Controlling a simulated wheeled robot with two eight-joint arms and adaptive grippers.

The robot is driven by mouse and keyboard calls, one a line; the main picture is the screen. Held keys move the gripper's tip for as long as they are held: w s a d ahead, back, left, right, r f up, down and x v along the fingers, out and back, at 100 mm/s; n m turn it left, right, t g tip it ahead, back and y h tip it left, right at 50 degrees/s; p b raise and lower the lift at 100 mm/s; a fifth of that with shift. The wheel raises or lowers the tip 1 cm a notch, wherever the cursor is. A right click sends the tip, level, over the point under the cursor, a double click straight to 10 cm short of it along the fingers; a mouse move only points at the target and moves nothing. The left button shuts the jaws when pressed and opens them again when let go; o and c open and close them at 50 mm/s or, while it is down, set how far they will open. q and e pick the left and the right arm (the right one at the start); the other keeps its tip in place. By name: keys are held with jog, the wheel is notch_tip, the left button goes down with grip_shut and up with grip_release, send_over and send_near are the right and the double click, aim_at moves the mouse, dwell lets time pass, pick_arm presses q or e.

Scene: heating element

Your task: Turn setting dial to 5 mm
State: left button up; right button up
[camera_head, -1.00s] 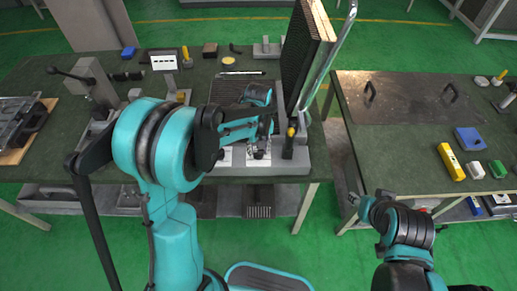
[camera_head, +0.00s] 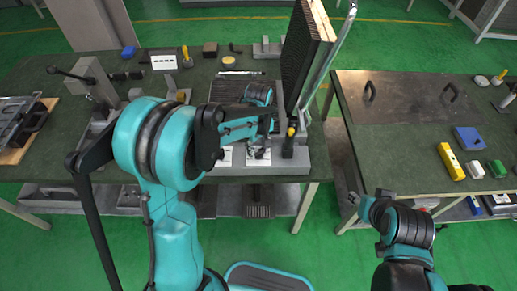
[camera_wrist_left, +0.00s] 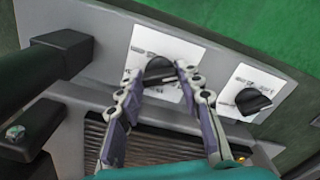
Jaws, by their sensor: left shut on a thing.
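The machine's front panel (camera_wrist_left: 105,20) carries two black dials on white plates. My left gripper (camera_wrist_left: 167,75) is shut on the left one, the black dial (camera_wrist_left: 160,70), with a fingertip at each side of it. The scale print is too blurred to read. A second black dial (camera_wrist_left: 252,101) sits apart on the right plate. In the head view my left gripper (camera_head: 258,150) is at the machine's front, and its arm hides part of it. My right gripper (camera_head: 356,200) hangs over the floor between the tables, too small to judge its jaws.
A dark upright panel (camera_head: 303,55) with a long metal lever (camera_head: 330,60) rises from the machine's right side. The right table (camera_head: 385,150) holds a yellow block (camera_head: 451,161) and a blue block (camera_head: 469,138). Green floor lies between the tables.

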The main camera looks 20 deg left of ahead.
aim_at(258, 151)
pick_arm(q)
jog(key=o, duration=1.2)
jog(key=shift+c, duration=0.2)
notch_tip(258, 151, up, 12)
jog(key=s+a+m+t, duration=0.2)
jog(key=s+m+t, duration=0.5)
jog(key=s, duration=0.9)
jog(key=shift+s+a+r+m, duration=0.15)
jog(key=shift+s+a+m, duration=0.25)
jog(key=shift+m, duration=0.8)
